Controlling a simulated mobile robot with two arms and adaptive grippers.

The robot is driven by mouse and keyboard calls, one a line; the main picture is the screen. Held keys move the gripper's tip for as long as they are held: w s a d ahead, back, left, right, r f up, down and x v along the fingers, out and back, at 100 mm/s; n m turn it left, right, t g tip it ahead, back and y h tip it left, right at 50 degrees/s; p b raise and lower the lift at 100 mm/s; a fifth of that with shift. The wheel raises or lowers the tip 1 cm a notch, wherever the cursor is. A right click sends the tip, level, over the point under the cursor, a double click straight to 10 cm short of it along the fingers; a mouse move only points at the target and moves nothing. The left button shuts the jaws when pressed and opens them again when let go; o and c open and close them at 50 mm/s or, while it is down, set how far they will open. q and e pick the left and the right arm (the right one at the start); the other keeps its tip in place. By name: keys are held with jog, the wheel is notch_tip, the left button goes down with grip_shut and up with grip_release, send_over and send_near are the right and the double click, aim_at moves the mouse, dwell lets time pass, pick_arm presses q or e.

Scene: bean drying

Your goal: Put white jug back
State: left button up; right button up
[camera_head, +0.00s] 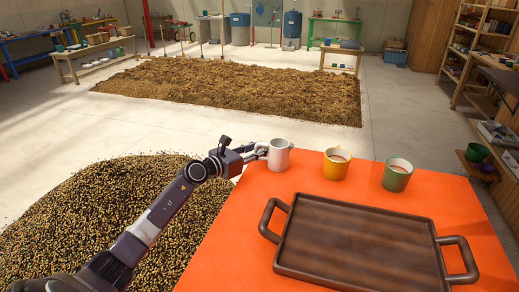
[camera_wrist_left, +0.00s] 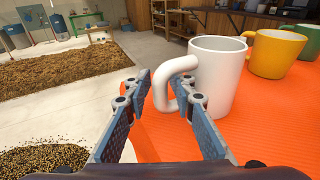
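The white jug (camera_head: 279,155) stands upright at the far left of the orange table (camera_head: 243,208). It looks empty. In the left wrist view the white jug (camera_wrist_left: 221,75) has its handle turned toward my gripper. My left gripper (camera_head: 258,151) comes in from the left at the height of the handle. In the left wrist view my left gripper (camera_wrist_left: 166,92) has its two fingers apart, with the handle between or just beyond the tips. Contact with the handle cannot be told. My right gripper is not in view.
A yellow mug (camera_head: 336,165) and a green mug (camera_head: 397,176), both filled, stand to the right of the jug. A dark wooden tray (camera_head: 360,214) with two handles lies in front. Bean heaps (camera_head: 95,205) cover the floor left and behind.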

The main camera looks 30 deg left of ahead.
pick_arm(q)
jog(key=shift+o, duration=0.2)
jog(key=shift+r, duration=0.15)
jog(key=b+v, duration=0.1)
jog(key=v, duration=0.9)
jog(key=shift+b+v, duration=0.45)
jog(key=shift+v, duration=0.55)
